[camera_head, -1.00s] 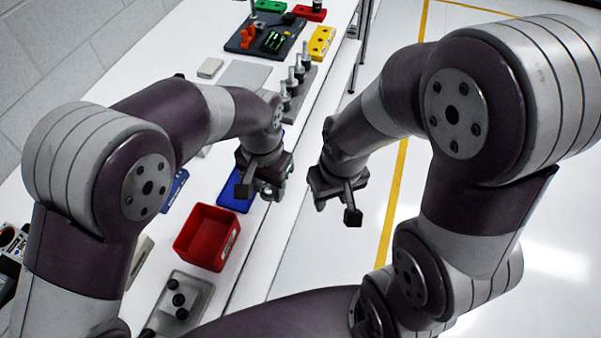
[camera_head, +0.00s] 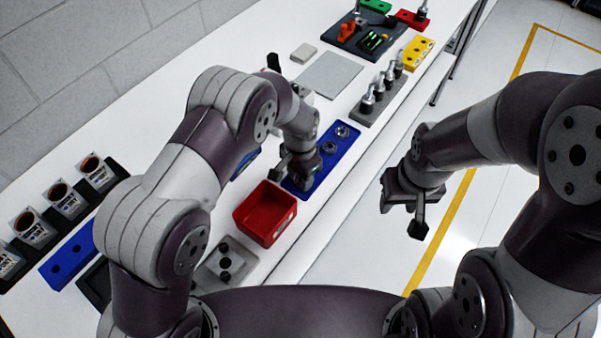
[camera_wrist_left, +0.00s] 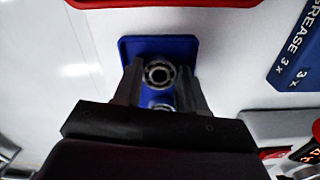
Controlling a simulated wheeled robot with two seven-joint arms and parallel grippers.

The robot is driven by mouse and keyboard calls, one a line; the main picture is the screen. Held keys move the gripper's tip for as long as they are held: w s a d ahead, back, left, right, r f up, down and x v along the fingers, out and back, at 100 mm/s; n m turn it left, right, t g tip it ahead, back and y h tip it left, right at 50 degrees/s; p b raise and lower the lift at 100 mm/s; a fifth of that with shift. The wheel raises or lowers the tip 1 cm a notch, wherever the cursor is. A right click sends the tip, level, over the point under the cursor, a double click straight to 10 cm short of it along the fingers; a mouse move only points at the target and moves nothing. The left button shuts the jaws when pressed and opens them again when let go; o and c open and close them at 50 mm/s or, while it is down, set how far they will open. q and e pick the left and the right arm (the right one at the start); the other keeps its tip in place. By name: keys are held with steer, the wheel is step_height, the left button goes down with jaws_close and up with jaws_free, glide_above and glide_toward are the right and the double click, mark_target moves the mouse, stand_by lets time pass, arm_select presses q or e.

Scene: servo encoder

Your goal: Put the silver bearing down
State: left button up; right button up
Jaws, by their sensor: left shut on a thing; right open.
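The silver bearing (camera_wrist_left: 158,73) is a small ring between the fingertips of my left gripper (camera_wrist_left: 157,82), which is shut on it. It is over the near end of a long blue tray (camera_wrist_left: 187,47). I cannot tell whether it touches the tray. In the head view my left gripper (camera_head: 302,175) covers the tray's near end and hides the held bearing. Two silver rings (camera_head: 342,131) sit farther along the blue tray (camera_head: 352,143). Another ring (camera_wrist_left: 161,107) shows partly behind the held one in the wrist view. My right gripper (camera_head: 404,214) is open and empty over the floor beside the table.
A red bin (camera_head: 265,213) stands just nearer than the blue tray. A grey block with several upright silver parts (camera_head: 379,93) stands beyond it. A grey plate (camera_head: 328,77) lies flat behind. A grey fixture (camera_head: 228,262) is at the near edge.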

arm_select(q)
steer(key=shift+s+f, duration=0.1)
steer(key=o, duration=0.9)
